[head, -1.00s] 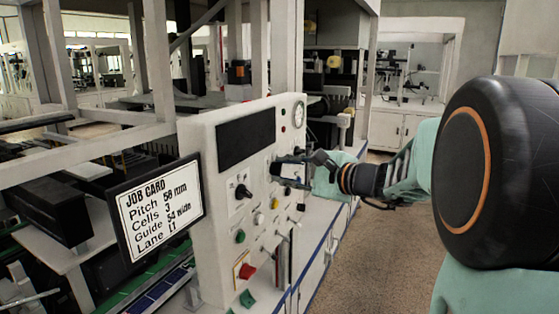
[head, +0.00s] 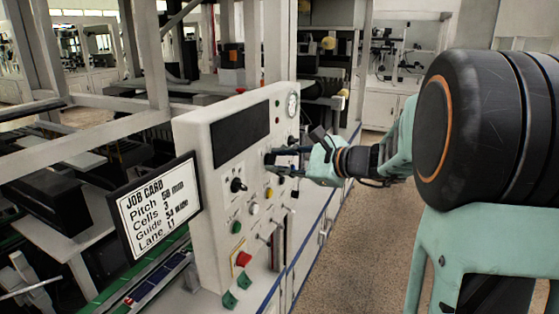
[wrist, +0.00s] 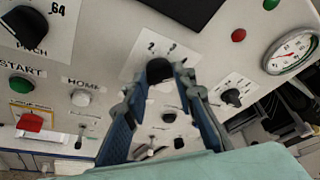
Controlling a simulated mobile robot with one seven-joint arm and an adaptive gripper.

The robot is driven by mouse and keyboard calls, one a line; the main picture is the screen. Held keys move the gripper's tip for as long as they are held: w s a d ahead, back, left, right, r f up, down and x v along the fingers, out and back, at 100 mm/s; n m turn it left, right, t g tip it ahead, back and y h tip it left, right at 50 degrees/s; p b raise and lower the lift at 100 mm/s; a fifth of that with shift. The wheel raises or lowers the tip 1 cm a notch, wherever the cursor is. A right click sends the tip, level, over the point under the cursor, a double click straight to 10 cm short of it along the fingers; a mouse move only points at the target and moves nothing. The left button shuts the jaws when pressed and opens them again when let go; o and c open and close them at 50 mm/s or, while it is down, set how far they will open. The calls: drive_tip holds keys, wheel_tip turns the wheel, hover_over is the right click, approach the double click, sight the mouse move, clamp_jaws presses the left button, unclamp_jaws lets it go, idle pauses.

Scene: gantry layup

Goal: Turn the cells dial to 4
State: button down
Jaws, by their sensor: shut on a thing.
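In the wrist view the black knob of a dial (wrist: 159,70) sits on a white plate marked 2 and 3. Its name label is hidden behind my fingers, and I cannot read where it points. My gripper (wrist: 170,77) is shut on this knob, one blue finger on each side. In the head view my gripper (head: 271,159) reaches the panel from the right and covers the dial. The job card (head: 158,205) at the panel's left reads Pitch 58 mm, Cells 3, Guide 54 wide, Lane L1.
The pitch dial (wrist: 25,27) is left of the held knob. A smaller black dial (wrist: 231,97) and a gauge (wrist: 291,51) are to the right. Start button (wrist: 21,86), home button (wrist: 81,98) and a red switch (wrist: 30,122) are lower left. Floor right of the panel (head: 340,250) is clear.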

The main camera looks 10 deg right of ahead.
drive_tip(key=c, duration=1.6)
unclamp_jaws()
drive_tip(key=shift+s+d, duration=0.1)
drive_tip(key=v, duration=1.1)
drive_tip(key=shift+s+d, duration=0.2)
drive_tip(key=shift+s, duration=0.15)
